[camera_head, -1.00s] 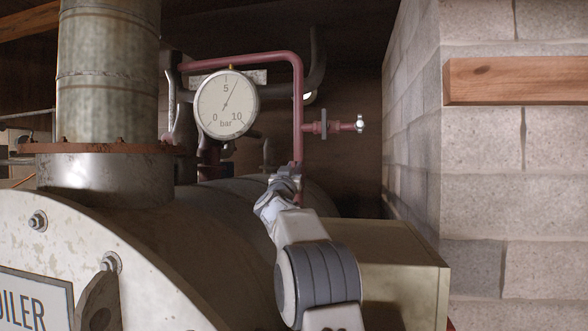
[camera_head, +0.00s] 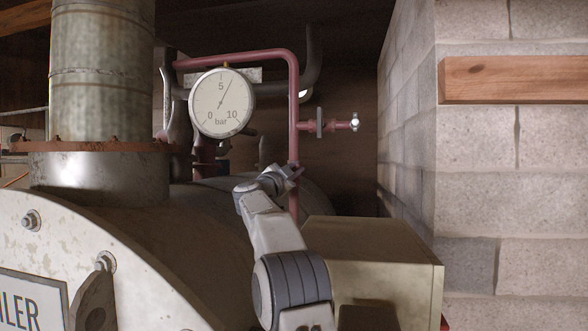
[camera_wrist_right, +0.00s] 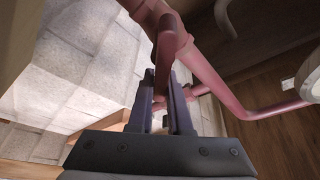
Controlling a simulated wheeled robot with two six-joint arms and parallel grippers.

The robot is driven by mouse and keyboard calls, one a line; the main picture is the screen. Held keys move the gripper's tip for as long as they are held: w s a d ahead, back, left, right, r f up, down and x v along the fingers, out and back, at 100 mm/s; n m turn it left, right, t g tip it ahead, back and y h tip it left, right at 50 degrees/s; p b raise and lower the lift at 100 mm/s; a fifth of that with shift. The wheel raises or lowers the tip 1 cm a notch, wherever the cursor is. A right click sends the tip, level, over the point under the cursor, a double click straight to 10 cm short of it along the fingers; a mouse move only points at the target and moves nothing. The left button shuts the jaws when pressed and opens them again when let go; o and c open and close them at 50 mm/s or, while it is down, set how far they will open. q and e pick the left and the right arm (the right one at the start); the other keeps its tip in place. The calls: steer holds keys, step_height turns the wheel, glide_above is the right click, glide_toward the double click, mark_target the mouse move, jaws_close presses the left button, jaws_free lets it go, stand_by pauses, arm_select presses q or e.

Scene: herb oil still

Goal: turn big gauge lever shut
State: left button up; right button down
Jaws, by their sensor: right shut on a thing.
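The big gauge (camera_head: 222,103), a round white dial marked in bar, stands above the boiler in the head view, its needle pointing up and slightly right. A red pipe (camera_head: 293,75) runs over it and down to my right gripper (camera_head: 291,172). In the right wrist view, the dark fingers of my right gripper (camera_wrist_right: 164,103) are shut on the red gauge lever (camera_wrist_right: 165,52), which sits between them beside the red pipe (camera_wrist_right: 212,78). In the head view the lever is hidden by the gripper or too small to tell. My left gripper is not in view.
The boiler (camera_head: 140,245) fills the lower left, with a metal flue (camera_head: 103,75) on top. A tan box (camera_head: 385,265) is right of my arm. A side valve (camera_head: 330,125) sticks out right of the pipe. A block wall (camera_head: 490,190) with a wooden beam (camera_head: 515,80) bounds the right.

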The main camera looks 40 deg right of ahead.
steer(key=m, duration=0.1)
steer(key=m+g, duration=0.1)
steer(key=m, duration=0.2)
steer(key=shift+s+d+f+y, duration=0.15)
steer(key=shift+f+y, duration=0.2)
steer(key=shift+y, duration=0.05)
steer(key=shift+f+m+g+y, duration=0.2)
steer(key=shift+m+g, duration=0.15)
steer(key=shift+m, duration=0.4)
steer(key=shift+f+m+g+y, duration=0.2)
steer(key=shift+m+g, duration=0.15)
steer(key=shift+m, duration=0.4)
steer(key=shift+s+d+f+m, duration=0.1)
steer(key=shift+f+m, duration=0.05)
steer(key=shift+m, duration=0.35)
steer(key=c, duration=0.8)
jaws_free()
steer(key=shift+c, duration=0.2)
steer(key=b+v, duration=0.6)
steer(key=v, duration=0.4)
steer(key=shift+a+r+b, duration=0.2)
steer(key=shift+a+b, duration=0.05)
steer(key=shift+b, duration=0.05)
